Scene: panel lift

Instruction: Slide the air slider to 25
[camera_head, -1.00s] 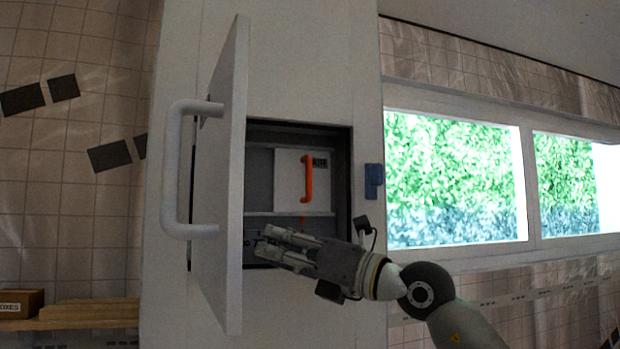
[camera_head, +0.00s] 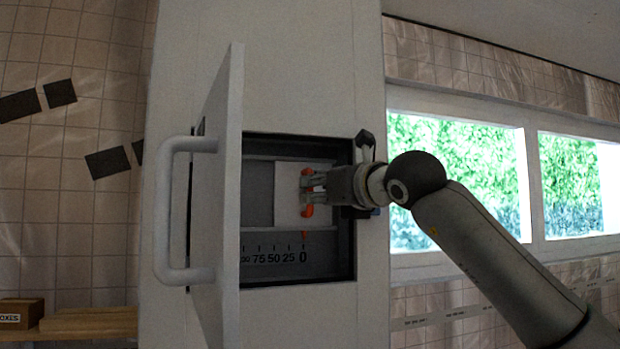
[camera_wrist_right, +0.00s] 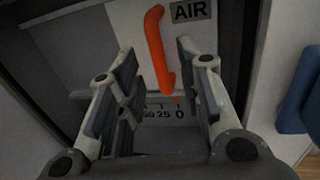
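The air slider is a white plate (camera_head: 288,188) with an orange handle (camera_head: 306,211) inside the open panel box. Its orange pointer stands at 0 on the scale (camera_head: 275,257), which reads 0, 25, 50, 75 from right to left. My right gripper (camera_head: 308,187) is at the handle, covering its middle. My left gripper is not in view.
The box door (camera_head: 222,200) stands open on the left, with a large white handle (camera_head: 172,210). A blue latch part (camera_wrist_right: 301,95) is right of the box opening. A window is at right, and a cardboard box (camera_head: 20,313) sits at lower left.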

